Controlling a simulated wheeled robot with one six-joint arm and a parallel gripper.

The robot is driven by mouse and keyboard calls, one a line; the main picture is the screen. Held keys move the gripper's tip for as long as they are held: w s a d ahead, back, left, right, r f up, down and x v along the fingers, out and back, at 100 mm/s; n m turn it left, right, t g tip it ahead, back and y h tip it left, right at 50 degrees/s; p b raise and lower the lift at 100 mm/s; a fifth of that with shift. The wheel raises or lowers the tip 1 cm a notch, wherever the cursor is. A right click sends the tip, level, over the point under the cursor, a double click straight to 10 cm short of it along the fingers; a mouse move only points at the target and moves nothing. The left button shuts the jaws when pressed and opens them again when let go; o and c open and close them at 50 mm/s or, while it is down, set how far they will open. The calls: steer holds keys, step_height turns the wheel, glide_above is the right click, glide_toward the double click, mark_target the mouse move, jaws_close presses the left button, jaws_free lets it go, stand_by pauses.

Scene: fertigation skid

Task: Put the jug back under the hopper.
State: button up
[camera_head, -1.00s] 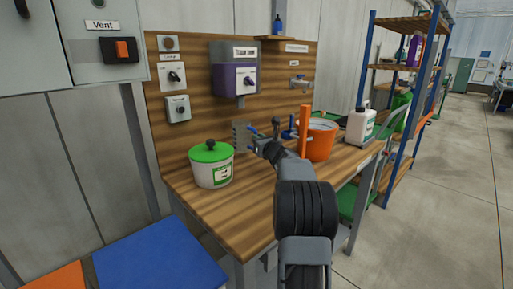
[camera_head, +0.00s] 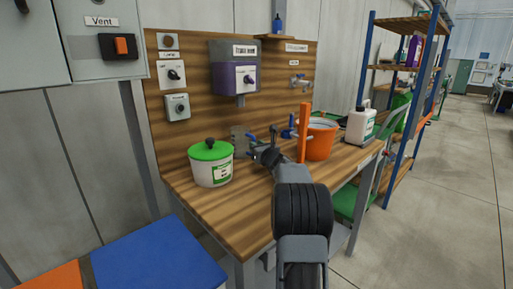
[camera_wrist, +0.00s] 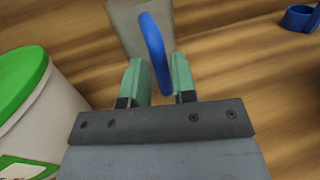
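The jug (camera_wrist: 128,28) is greyish and translucent with a blue loop handle (camera_wrist: 155,50). In the wrist view it stands at the top, just beyond my gripper (camera_wrist: 161,80). My gripper's two green fingers are apart, with the handle's loop between them and a gap beside it. I cannot tell if either finger touches it. In the head view my gripper (camera_head: 254,147) is low over the bench, and the jug (camera_head: 238,138) is a small grey shape by the backboard, partly hidden. The grey and purple hopper (camera_head: 235,70) hangs on the board above it.
A white tub with a green lid (camera_head: 210,163) stands close on the left of my gripper. An orange bucket (camera_head: 319,142) and a white bottle (camera_head: 361,124) are to the right on the wooden bench (camera_head: 222,205). The bench front is clear.

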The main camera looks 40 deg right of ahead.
steer(key=shift+o, duration=1.4)
steer(key=shift+r, duration=0.1)
steer(key=s, duration=0.4)
steer(key=s+a, duration=0.1)
steer(key=s, duration=0.7)
steer(key=shift+a+f, duration=0.25)
